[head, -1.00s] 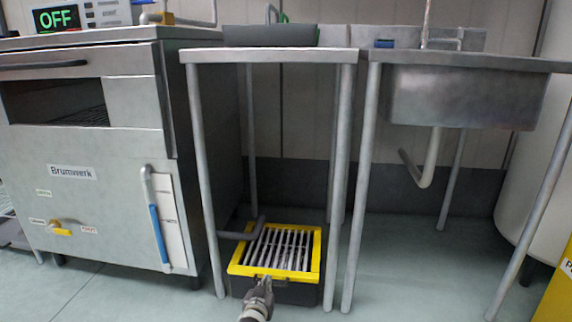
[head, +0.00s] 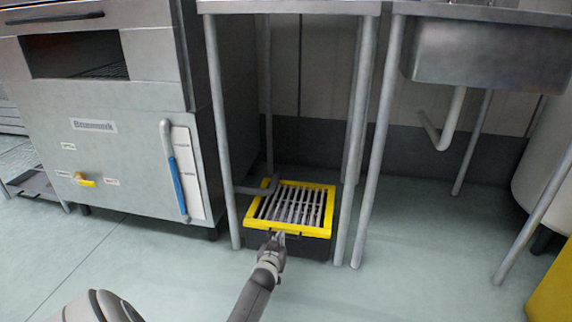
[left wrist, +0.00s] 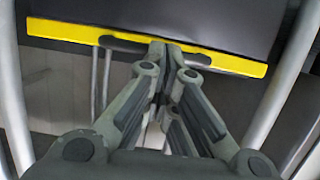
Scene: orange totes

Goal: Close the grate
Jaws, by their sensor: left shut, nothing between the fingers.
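The grate (head: 290,206) is a set of pale bars in a yellow frame. It lies flat on top of a low black box (head: 312,247) on the floor, under a metal table. My left gripper (head: 278,238) is at the front edge of the yellow frame, its fingers shut and empty. In the left wrist view, the shut fingertips (left wrist: 170,46) reach the yellow edge (left wrist: 220,59), between two dark slots. I cannot tell whether they touch it. My right gripper is not in view.
Table legs (head: 222,150) stand close on both sides of the box. A grey pipe (head: 255,189) runs at its back left. A steel oven (head: 120,135) stands at left, a sink (head: 480,52) at right. The floor in front is clear.

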